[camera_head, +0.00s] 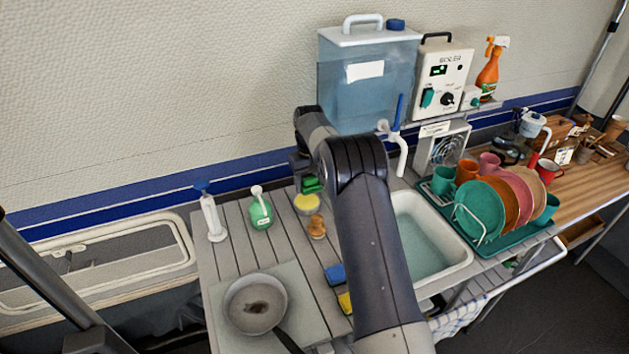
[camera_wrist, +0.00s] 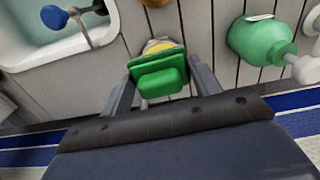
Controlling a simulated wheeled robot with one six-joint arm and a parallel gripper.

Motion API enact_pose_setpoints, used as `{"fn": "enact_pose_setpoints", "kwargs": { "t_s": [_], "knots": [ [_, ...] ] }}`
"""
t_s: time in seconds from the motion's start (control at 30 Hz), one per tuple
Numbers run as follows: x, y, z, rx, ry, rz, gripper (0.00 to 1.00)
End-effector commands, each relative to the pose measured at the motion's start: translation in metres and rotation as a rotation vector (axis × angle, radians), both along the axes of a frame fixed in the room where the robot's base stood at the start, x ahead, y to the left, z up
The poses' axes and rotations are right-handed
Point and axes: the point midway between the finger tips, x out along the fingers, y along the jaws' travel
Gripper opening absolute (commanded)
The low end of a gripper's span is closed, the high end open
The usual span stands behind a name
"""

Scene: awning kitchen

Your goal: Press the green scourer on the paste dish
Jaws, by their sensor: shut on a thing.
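The green scourer (camera_head: 311,185) is held between the two fingers of my gripper (camera_wrist: 162,82). It also shows in the wrist view as a green block (camera_wrist: 160,76). The paste dish, with yellow paste in it, (camera_head: 306,203) stands on the slatted counter just in front of the scourer in the head view. In the wrist view the paste dish (camera_wrist: 161,46) shows just beyond the scourer, which hides part of it. I cannot tell whether the scourer touches the paste. My arm hides part of the gripper in the head view.
A green bottle (camera_head: 260,212) and a white bottle (camera_head: 213,220) stand left of the dish. A brown round item (camera_head: 316,227) lies in front. A blue sponge (camera_head: 335,274), a pan (camera_head: 254,303) and the sink (camera_head: 462,258) are nearby. The wall is close behind.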

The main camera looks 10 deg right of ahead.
Motion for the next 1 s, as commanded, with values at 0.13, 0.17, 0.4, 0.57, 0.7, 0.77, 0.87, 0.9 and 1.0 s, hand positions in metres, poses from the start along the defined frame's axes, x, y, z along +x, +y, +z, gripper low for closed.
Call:
{"fn": "enact_pose_setpoints", "kwargs": {
  "t_s": [0.13,0.17,0.4,0.57,0.7,0.77,0.87,0.9,1.0],
  "knots": [
    [0.012,0.003,-0.003,0.0,0.002,0.001,0.41],
    [0.014,0.003,-0.004,0.0,0.001,0.001,0.41],
    [0.022,0.005,-0.01,0.0,0.002,0.001,0.41],
    [0.023,0.005,-0.015,0.0,0.002,0.0,0.41],
    [0.023,0.005,-0.025,0.0,0.001,0.0,0.41],
    [0.023,0.005,-0.031,0.0,0.001,0.0,0.41],
    [0.023,0.005,-0.041,0.0,0.001,0.0,0.41],
    [0.023,0.005,-0.045,0.0,0.001,0.0,0.41],
    [0.023,0.005,-0.056,0.0,0.002,0.0,0.41]
  ]
}}
